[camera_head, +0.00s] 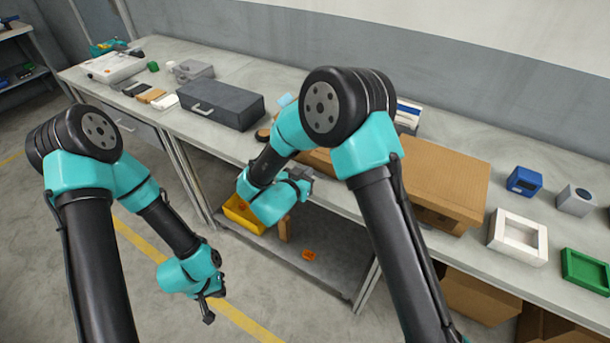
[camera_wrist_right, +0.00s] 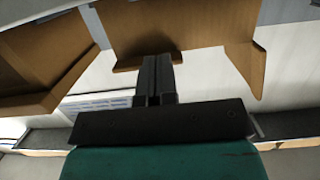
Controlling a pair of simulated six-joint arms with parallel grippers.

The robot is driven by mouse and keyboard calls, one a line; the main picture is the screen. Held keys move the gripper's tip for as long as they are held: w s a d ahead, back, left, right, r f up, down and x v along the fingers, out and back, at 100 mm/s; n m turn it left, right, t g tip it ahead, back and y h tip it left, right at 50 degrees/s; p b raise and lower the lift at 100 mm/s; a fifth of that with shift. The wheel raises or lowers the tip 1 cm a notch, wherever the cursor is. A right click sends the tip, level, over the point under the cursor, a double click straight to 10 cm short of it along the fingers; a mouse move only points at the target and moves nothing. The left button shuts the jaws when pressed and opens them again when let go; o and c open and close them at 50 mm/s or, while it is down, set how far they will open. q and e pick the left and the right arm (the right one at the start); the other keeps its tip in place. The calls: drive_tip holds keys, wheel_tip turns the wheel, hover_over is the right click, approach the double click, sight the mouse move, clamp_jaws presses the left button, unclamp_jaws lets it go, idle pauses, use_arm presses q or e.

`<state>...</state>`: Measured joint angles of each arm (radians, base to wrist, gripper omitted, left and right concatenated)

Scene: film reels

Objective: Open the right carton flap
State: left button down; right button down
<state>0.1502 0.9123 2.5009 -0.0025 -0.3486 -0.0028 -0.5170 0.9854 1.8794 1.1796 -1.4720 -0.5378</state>
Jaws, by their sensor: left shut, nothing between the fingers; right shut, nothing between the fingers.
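The brown cardboard carton stands on the workbench, and much of it is hidden behind my right arm. A broad brown panel of it, apparently the right carton flap (camera_head: 445,180), shows to the right of the arm; I cannot tell for sure how far it is open. In the right wrist view, brown carton panels (camera_wrist_right: 190,28) lie around and beyond the fingertips, with another panel (camera_wrist_right: 45,65) at the left. My right gripper (camera_head: 304,174) is shut and empty beside the carton's left part; its closed fingers also show in the wrist view (camera_wrist_right: 155,75). My left gripper (camera_head: 208,314) is shut and empty above the floor.
A dark grey case (camera_head: 220,105) lies on the bench left of the carton. A white tray (camera_head: 518,237), a blue box (camera_head: 524,181) and a green tray (camera_head: 585,268) stand to its right. A yellow bin (camera_head: 242,213) sits on the lower shelf.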

sight(320, 154)
drive_tip(key=shift+r+x, duration=0.15)
drive_tip(key=shift+x, duration=0.55)
drive_tip(key=shift+r+x, duration=0.15)
drive_tip(key=shift+x, duration=0.6)
drive_tip(key=shift+s+a, duration=0.15)
drive_tip(key=shift+r, duration=0.1)
drive_tip(key=shift+s+d+r, duration=0.1)
drive_tip(key=shift+d+r, duration=0.05)
drive_tip(key=shift+r, duration=0.6)
drive_tip(key=shift+s+d+r, duration=0.1)
drive_tip(key=shift+r, duration=0.65)
drive_tip(key=s+a, duration=0.6)
drive_tip(key=a, duration=0.2)
drive_tip(key=shift+s, duration=0.15)
drive_tip(key=shift+a, duration=0.1)
